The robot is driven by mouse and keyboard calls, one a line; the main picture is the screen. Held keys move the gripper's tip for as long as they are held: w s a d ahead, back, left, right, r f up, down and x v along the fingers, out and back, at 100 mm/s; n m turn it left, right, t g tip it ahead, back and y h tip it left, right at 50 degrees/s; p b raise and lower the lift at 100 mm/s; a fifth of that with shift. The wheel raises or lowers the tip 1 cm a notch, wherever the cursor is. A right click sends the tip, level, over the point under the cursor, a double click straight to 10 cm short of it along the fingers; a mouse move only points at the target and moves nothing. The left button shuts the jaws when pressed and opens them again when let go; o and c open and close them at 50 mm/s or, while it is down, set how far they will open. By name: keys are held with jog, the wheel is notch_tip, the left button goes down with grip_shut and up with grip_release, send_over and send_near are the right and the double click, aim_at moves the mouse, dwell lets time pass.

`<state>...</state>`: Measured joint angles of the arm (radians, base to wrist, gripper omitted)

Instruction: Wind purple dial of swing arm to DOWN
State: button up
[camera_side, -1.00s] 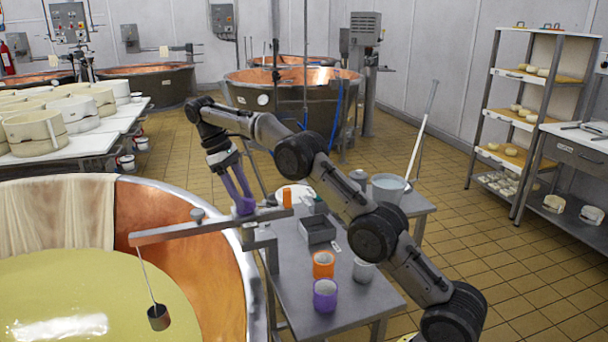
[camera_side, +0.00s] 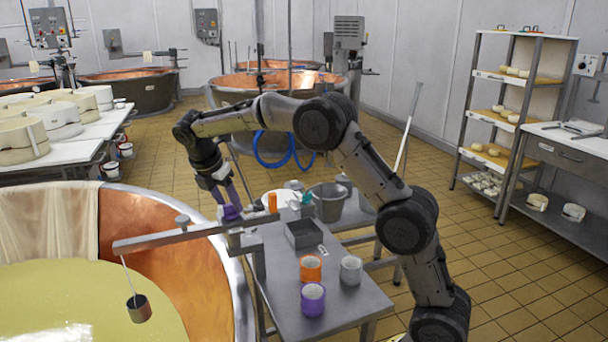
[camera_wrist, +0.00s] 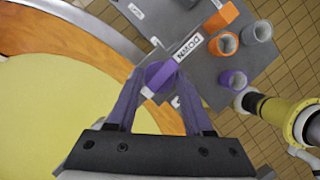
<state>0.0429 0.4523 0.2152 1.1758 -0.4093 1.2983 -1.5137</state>
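The purple dial (camera_wrist: 160,75) sits between my gripper's fingers in the wrist view. A paler bar crosses it from lower left to upper right, and the DOWN label (camera_wrist: 189,47) is just past its upper right. Which end is the pointer I cannot tell. My gripper (camera_wrist: 160,83) is open, its purple fingers on both sides of the dial; contact is unclear. In the side view, my gripper (camera_side: 231,201) reaches down to the purple dial (camera_side: 232,213) at the post end of the swing arm (camera_side: 165,238). A small metal cup (camera_side: 139,308) hangs from the arm over the vat.
The copper vat (camera_side: 190,265) with yellow liquid is at left. A bucket (camera_side: 328,202) stands behind.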

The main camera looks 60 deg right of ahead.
jog(key=n+t, duration=0.1)
jog(key=n, duration=0.3)
jog(key=shift+s+d+n+t+y, duration=0.1)
jog(key=shift+s+n+t+y, duration=0.1)
jog(key=shift+n+t+y, duration=0.15)
jog(key=n+t, duration=0.1)
jog(key=n, duration=0.1)
jog(key=n+t+y, duration=0.1)
jog(key=n, duration=0.2)
jog(key=s+d+v, duration=0.1)
jog(key=v, duration=1.7)
jog(key=s+a+m+t, duration=0.1)
jog(key=s+m, duration=0.3)
jog(key=s, duration=0.4)
jog(key=s+a+f+m+t+y, duration=0.1)
jog(key=s+a+m, duration=0.2)
jog(key=s, duration=0.6)
jog(key=shift+s+a+f+m, duration=0.15)
jog(key=shift+a+f+m, duration=0.1)
jog(key=shift+m, duration=0.6)
jog(key=shift+y, duration=0.25)
